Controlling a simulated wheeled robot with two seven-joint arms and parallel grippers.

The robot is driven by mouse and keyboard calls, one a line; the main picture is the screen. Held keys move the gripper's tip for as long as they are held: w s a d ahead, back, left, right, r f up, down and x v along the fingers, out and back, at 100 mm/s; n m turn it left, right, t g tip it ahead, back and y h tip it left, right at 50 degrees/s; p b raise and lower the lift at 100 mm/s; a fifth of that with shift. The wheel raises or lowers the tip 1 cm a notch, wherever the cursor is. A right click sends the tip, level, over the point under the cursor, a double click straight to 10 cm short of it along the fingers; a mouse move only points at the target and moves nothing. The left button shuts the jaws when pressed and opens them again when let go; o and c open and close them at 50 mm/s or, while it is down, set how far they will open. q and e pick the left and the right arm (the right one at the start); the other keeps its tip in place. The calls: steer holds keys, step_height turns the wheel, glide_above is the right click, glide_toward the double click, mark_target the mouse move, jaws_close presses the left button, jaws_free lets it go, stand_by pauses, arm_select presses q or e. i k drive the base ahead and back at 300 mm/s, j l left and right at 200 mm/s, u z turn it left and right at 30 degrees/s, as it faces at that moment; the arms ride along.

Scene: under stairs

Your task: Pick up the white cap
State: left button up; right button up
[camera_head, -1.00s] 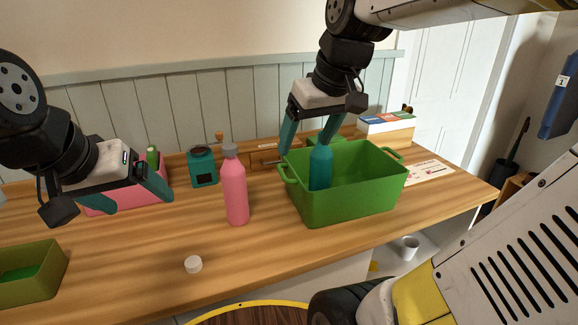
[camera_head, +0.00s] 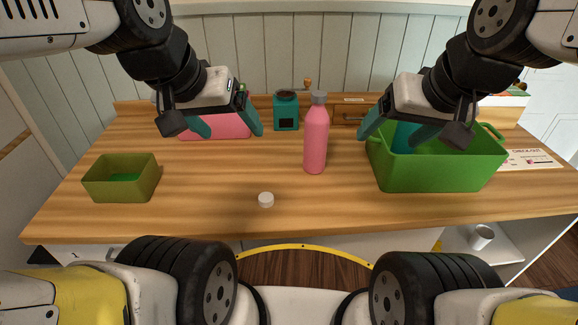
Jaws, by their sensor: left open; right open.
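The white cap (camera_head: 266,200) lies on the wooden tabletop near its front edge, left of the pink bottle (camera_head: 316,137). My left gripper (camera_head: 231,133) is open and empty, above the table in front of the pink box, behind and left of the cap. My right gripper (camera_head: 388,136) is open, its fingers at the left side of the green crate. A teal shape shows between its fingers at the crate, and I cannot tell whether it is a finger or a bottle. Neither gripper touches the cap.
A green crate (camera_head: 440,176) stands on the right and a small olive box (camera_head: 121,190) on the left. The pink box (camera_head: 215,128), a teal grinder (camera_head: 286,112) and a wooden drawer box (camera_head: 352,114) stand at the back. The tabletop around the cap is clear.

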mark_target(266, 200)
steer(key=k+l+u, duration=0.15)
steer(key=u, duration=0.3)
steer(key=k+l+u, duration=0.2)
steer(key=u, duration=0.3)
steer(key=k+l+u, duration=0.2)
steer(key=u, duration=0.25)
